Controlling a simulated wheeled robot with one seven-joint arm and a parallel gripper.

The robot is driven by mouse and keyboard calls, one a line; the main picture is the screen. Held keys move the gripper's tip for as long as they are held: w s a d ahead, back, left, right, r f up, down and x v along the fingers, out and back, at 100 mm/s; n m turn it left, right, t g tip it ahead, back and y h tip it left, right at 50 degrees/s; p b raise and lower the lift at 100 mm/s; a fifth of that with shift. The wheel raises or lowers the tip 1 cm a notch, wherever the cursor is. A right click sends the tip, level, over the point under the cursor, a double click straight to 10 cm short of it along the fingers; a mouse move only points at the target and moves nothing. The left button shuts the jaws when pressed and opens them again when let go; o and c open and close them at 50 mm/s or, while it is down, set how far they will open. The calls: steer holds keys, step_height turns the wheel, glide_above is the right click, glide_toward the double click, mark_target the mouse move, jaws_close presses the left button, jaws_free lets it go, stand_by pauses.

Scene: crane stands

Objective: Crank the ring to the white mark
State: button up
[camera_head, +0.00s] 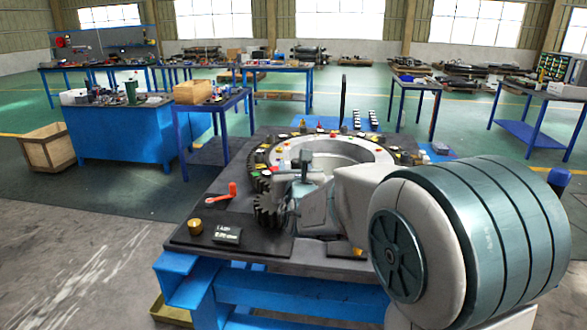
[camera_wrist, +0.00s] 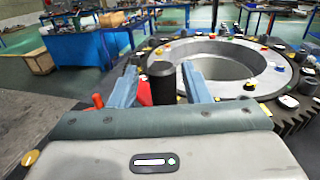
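The ring (camera_head: 290,155) is a large pale ring with a dark toothed rim, lying flat on a dark tabletop; it also shows in the wrist view (camera_wrist: 185,48). Small red, yellow, green, white and black pieces sit around its rim. A white piece (camera_wrist: 289,102) lies on the near right rim; I cannot tell which white piece is the mark. A dark upright gear (camera_head: 268,210) stands at the ring's near left edge. My gripper (camera_wrist: 160,69) has its two blue-grey fingers apart, with a black upright knob (camera_wrist: 161,84) between them. Contact with the knob cannot be made out.
A red-handled lever (camera_head: 232,190), a brass knob (camera_head: 195,226) and a small black display (camera_head: 228,236) are on the tabletop's left part. A thin black post (camera_head: 343,98) rises behind the ring. A blue bench (camera_head: 120,135) and a wooden crate (camera_head: 47,148) stand farther left.

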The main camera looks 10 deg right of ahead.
steer(key=shift+s+d, duration=0.1)
steer(key=shift+s, duration=0.2)
steer(key=s+b, duration=0.1)
steer(key=s, duration=1.2)
steer(key=shift+s+a, duration=0.15)
steer(key=shift+a, duration=0.05)
steer(key=shift+d, duration=0.1)
